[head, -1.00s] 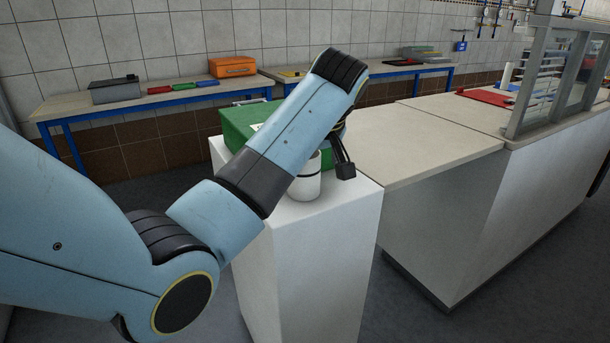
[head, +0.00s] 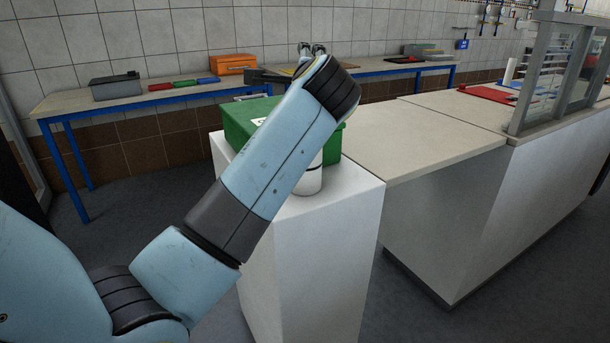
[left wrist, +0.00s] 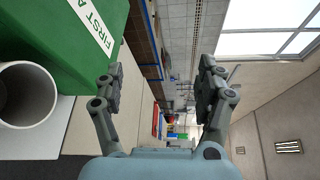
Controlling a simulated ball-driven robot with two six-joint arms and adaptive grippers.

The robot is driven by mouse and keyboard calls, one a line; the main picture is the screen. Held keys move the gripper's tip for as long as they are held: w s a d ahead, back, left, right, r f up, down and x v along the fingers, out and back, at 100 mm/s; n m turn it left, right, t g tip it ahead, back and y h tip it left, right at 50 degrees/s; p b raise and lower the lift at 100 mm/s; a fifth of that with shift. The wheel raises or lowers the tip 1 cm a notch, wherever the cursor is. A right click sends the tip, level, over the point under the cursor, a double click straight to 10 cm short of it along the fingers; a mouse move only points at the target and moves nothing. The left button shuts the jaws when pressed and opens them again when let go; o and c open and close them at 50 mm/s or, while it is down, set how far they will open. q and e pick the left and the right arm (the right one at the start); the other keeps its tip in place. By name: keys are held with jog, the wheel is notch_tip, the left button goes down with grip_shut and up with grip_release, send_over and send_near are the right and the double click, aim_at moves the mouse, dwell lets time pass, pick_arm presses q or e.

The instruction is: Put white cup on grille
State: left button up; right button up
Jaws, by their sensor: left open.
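The white cup (head: 308,182) stands upright on a white pedestal (head: 325,235), beside the green first-aid box; my left arm hides part of it. In the left wrist view the cup's open mouth (left wrist: 26,94) shows at the left edge, outside the fingers. My left gripper (left wrist: 160,65) is open, with its two fingers spread wide and nothing between them. In the head view it is mostly hidden behind my arm, with grey parts above and beside the wrist. I cannot make out a grille for certain. My right gripper is not in view.
The green first-aid box (head: 240,125) stands directly behind the cup. A beige counter (head: 420,140) adjoins the pedestal on the right, its near top clear. A framed glass screen (head: 555,75) and a red board (head: 488,93) are further right. A blue-legged bench (head: 60,105) runs along the wall.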

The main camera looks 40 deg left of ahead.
pick_arm(q)
jog(key=s+d+f+m+t+h+b, duration=0.1)
jog(key=s+d+f+m+t+h, duration=0.3)
jog(key=m, duration=0.9)
jog(key=m+t+b, duration=0.1)
jog(key=m+t, duration=0.1)
jog(key=m, duration=0.4)
send_over(309, 184)
jog(key=v, duration=0.3)
notch_tip(309, 184, down, 5)
jog(key=shift+m+g+h, duration=0.5)
jog(key=shift+m, duration=0.4)
jog(key=s+f, duration=0.1)
jog(key=f, duration=0.1)
jog(key=s+f, duration=0.2)
jog(key=f, duration=0.1)
jog(key=s+f, duration=0.2)
jog(key=shift+d+f+b, duration=0.1)
jog(key=shift+f+b, duration=0.2)
jog(key=shift+b, duration=0.05)
jog(key=shift+w+f, duration=0.15)
jog(key=shift+w, duration=0.15)
jog(key=x, duration=0.4)
jog(key=shift+f, duration=0.1)
jog(key=x, duration=0.6)
jog(key=shift+s+a+f, duration=0.1)
jog(key=shift+a+f, duration=0.1)
jog(key=shift+c, duration=0.3)
